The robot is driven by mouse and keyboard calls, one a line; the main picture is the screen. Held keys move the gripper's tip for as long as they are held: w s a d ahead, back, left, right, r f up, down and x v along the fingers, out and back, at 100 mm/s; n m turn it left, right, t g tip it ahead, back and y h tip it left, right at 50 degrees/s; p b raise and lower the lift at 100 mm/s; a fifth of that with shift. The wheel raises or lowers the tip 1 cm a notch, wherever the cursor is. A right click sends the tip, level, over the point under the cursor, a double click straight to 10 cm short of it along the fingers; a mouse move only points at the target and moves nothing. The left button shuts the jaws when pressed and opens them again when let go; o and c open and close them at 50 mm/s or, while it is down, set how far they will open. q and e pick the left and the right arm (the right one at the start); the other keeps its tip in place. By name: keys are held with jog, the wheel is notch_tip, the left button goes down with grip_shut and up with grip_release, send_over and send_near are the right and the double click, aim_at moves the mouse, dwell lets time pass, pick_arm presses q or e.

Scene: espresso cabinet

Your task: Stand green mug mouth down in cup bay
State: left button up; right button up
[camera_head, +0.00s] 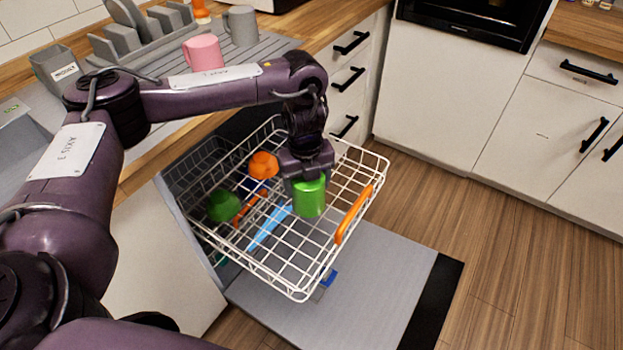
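A bright green mug (309,197) is at my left gripper (305,174), over the right part of a white wire dishwasher rack (350,160). The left gripper reaches down from above, and its fingers appear closed on the mug's upper part. The contact is partly hidden by the gripper. The mug looks roughly upright on its axis; I cannot tell which end is its mouth, nor whether it touches the rack wires. No part of the rack is clearly marked as the cup bay. My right gripper is not in view.
The rack also holds a darker green vessel (223,206), an orange cup (263,165) and a light blue utensil (268,228). The dishwasher door (385,285) lies open below. A pink mug (203,52) and a grey mug (241,25) stand on the counter.

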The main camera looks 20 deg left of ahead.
pick_arm(q)
jog(key=f+m+b, duration=0.2)
jog(key=f+b, duration=0.2)
jog(key=f, duration=0.1)
jog(key=a+f+m+b, duration=0.1)
jog(key=f+m+b, duration=0.1)
jog(key=f, duration=0.3)
jog(key=f+m+b, duration=0.2)
jog(key=f+b, duration=0.3)
jog(key=shift+a+f+b, duration=0.3)
jog(key=shift+a+f, duration=0.05)
jog(key=shift+a, duration=0.05)
jog(key=shift+w+f+b, duration=0.1)
jog(key=shift+f+b, duration=0.3)
jog(key=shift+f, duration=0.5)
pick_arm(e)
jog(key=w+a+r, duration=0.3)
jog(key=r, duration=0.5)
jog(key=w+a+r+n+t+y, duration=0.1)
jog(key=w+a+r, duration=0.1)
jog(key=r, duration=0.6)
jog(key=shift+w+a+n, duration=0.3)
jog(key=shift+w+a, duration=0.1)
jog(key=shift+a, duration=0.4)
pick_arm(q)
jog(key=shift+f, duration=0.45)
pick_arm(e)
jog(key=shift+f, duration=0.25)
pick_arm(q)
jog(key=o, duration=1.2)
